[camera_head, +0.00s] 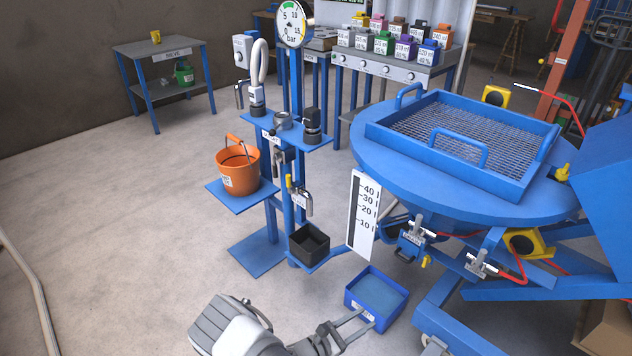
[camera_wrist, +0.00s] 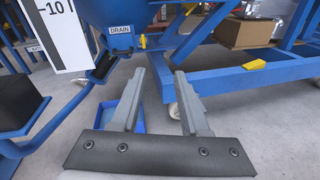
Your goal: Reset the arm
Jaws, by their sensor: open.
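My gripper (camera_head: 347,331) shows at the bottom middle of the head view, reaching in from the lower left. Its two fingers are apart with nothing between them. The fingers also show in the wrist view (camera_wrist: 157,98), pointing toward the blue mixer frame. In the head view the fingertips are close to a blue open tray (camera_head: 349,300) on the floor; I cannot tell whether they touch it. In the wrist view the left finger covers part of the tray (camera_wrist: 137,120).
The blue mixer vessel (camera_head: 370,160) with a mesh top stands at the right. A blue stand holds an orange bucket (camera_head: 238,172) and a black box (camera_head: 309,243). A level scale (camera_head: 363,215) hangs beside the vessel. The floor (camera_head: 110,240) at the left is mostly clear.

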